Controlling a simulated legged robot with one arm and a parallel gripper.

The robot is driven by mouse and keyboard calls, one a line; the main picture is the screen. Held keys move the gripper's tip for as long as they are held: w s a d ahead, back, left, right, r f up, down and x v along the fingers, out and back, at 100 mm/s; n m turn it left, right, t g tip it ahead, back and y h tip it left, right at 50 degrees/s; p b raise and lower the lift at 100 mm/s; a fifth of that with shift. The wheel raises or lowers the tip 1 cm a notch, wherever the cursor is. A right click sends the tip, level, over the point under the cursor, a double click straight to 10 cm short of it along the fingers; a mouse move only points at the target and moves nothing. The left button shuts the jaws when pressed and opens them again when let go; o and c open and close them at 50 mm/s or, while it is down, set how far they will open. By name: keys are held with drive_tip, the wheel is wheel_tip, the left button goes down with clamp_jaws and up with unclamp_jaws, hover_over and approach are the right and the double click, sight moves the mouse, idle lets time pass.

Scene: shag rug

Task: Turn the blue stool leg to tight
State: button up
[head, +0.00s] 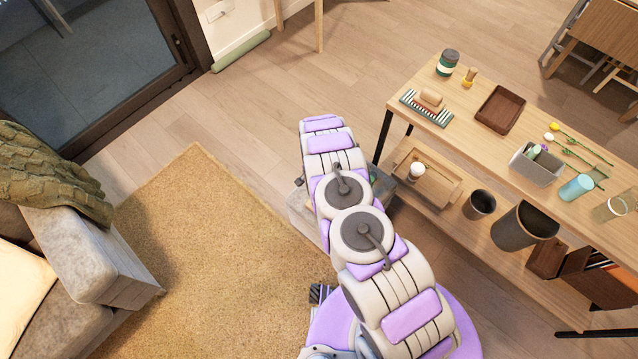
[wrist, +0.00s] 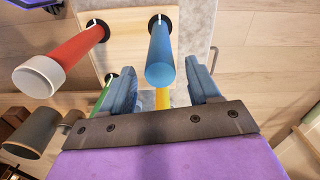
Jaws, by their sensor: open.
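In the wrist view, the blue stool leg (wrist: 160,48) stands out from a pale wooden seat board (wrist: 128,42), its round free end toward the camera. A dark ring with a white mark is at its base. My gripper (wrist: 158,68) is open, with one finger on each side of the blue leg's end in the picture. A red leg (wrist: 68,58) with a whitish end, a green leg (wrist: 102,98) and a yellow leg (wrist: 162,98) also show. My arm hides the stool in the head view.
In the head view, a long wooden table (head: 470,135) with a lower shelf stands to the right, holding trays and containers. A grey box (head: 300,205) is partly behind my arm. A tan rug (head: 210,265) and sofa (head: 90,255) are left. Open floor lies beyond.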

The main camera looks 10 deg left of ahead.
wheel_tip(320, 180, up, 13)
drive_tip(key=p, duration=0.2)
drive_tip(key=shift+r, duration=0.15)
drive_tip(key=shift+r, duration=0.1)
idle(0.5)
drive_tip(key=s+d+r+n, duration=0.1)
drive_tip(key=s+d+r, duration=0.15)
drive_tip(key=r, duration=0.75)
drive_tip(key=s+d+r+n+g+y+b, duration=0.15)
drive_tip(key=s+r, duration=0.25)
drive_tip(key=r, duration=0.6)
drive_tip(key=s+d+r+n+t, duration=0.15)
drive_tip(key=s+r, duration=0.25)
drive_tip(key=r, duration=0.6)
drive_tip(key=s+d+r, duration=0.4)
drive_tip(key=s, duration=0.5)
drive_tip(key=s+d+r+n+g+h, duration=0.1)
drive_tip(key=s+d+r, duration=0.3)
drive_tip(key=s, duration=0.6)
drive_tip(key=s+d+r+b, duration=0.1)
drive_tip(key=s+d+r, duration=0.3)
drive_tip(key=s, duration=0.5)
drive_tip(key=shift+s+d+n+g, duration=0.3)
drive_tip(key=shift+d+g, duration=0.1)
drive_tip(key=shift+d, duration=0.8)
